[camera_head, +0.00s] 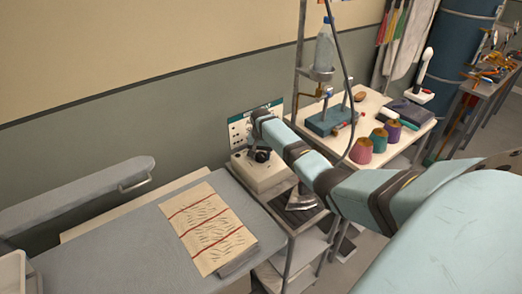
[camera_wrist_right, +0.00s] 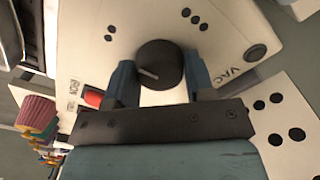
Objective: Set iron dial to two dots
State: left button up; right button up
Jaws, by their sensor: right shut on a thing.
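The iron dial (camera_wrist_right: 160,62) is a round black knob with a white pointer line on the white control box (camera_wrist_right: 225,45). The line points to the left in the right wrist view. Two dots (camera_wrist_right: 110,33) are printed left of the dial, and three dots (camera_wrist_right: 195,19) upper right. My right gripper (camera_wrist_right: 160,84) is shut on the dial, one finger on each side. In the head view the white box (camera_head: 258,178) stands at the wall, with my right arm reaching over to it. My left gripper is not in view.
A red switch (camera_wrist_right: 93,98) sits beside one finger. A wall chart (camera_head: 238,133) is behind the box. An iron (camera_head: 301,198) rests on the rack beside it. An ironing board (camera_head: 105,235) with a striped cloth (camera_head: 209,228) is at left. Thread cones (camera_head: 378,140) stand at right.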

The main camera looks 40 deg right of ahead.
aim_at(261, 154)
jog(key=o, duration=0.9)
jog(key=shift+r, duration=0.15)
notch_tip(261, 154, up, 14)
jog(key=shift+f+b, duration=0.15)
jog(key=shift+b, duration=0.85)
